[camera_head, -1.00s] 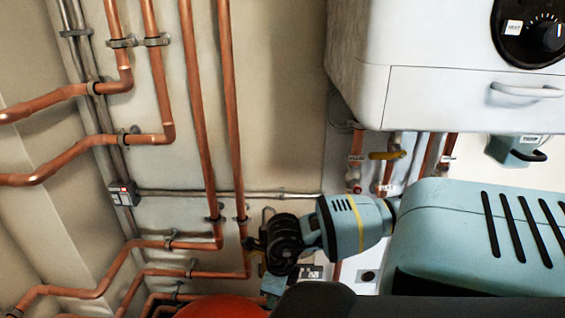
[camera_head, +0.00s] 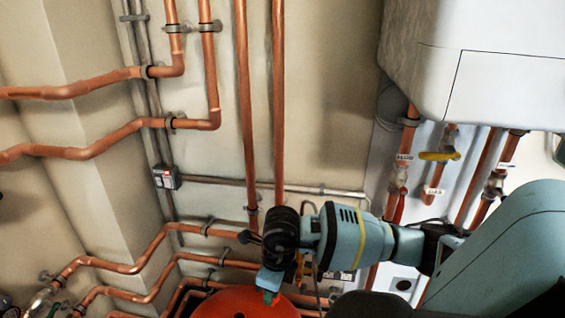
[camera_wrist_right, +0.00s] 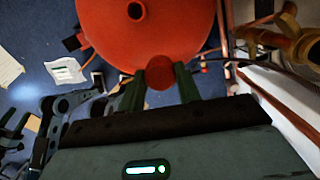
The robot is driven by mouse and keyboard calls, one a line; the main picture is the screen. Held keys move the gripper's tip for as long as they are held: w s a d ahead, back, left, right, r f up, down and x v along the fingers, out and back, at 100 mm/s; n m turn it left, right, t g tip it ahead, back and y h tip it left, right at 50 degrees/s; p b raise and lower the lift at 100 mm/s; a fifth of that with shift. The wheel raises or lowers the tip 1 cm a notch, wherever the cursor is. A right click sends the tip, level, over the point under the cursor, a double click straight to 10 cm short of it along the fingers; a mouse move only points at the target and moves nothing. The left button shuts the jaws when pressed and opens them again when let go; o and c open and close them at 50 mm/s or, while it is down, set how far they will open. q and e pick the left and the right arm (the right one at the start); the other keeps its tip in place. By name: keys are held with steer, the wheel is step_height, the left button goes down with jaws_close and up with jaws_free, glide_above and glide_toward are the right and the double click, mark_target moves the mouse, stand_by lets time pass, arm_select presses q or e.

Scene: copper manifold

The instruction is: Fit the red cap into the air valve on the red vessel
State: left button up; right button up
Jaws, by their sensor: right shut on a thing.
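The red vessel (camera_head: 235,303) shows at the bottom edge of the head view, cut off. In the right wrist view its rounded red body (camera_wrist_right: 185,28) fills the top middle. I cannot tell whether the cap touches the vessel. In the head view the right gripper (camera_head: 268,284) is over the vessel.
Copper pipes (camera_head: 245,130) run down the wall behind and left of my right gripper. A white boiler (camera_head: 480,70) hangs at the upper right, with pipes and a yellow valve handle (camera_head: 438,156) beneath it. A blue floor (camera_wrist_right: 50,25) with papers shows below.

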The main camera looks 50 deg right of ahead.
steer(key=w+a+f+n+b, duration=0.1)
steer(key=w+a+f+b, duration=0.2)
steer(key=w+a+f, duration=0.1)
steer(key=shift+w+a+b, duration=0.4)
steer(key=shift+w+a, duration=0.2)
steer(key=shift+w, duration=0.75)
steer(key=shift+f, duration=0.25)
stand_by(0.3)
steer(key=shift+f+b, duration=0.7)
steer(key=shift+f, duration=0.5)
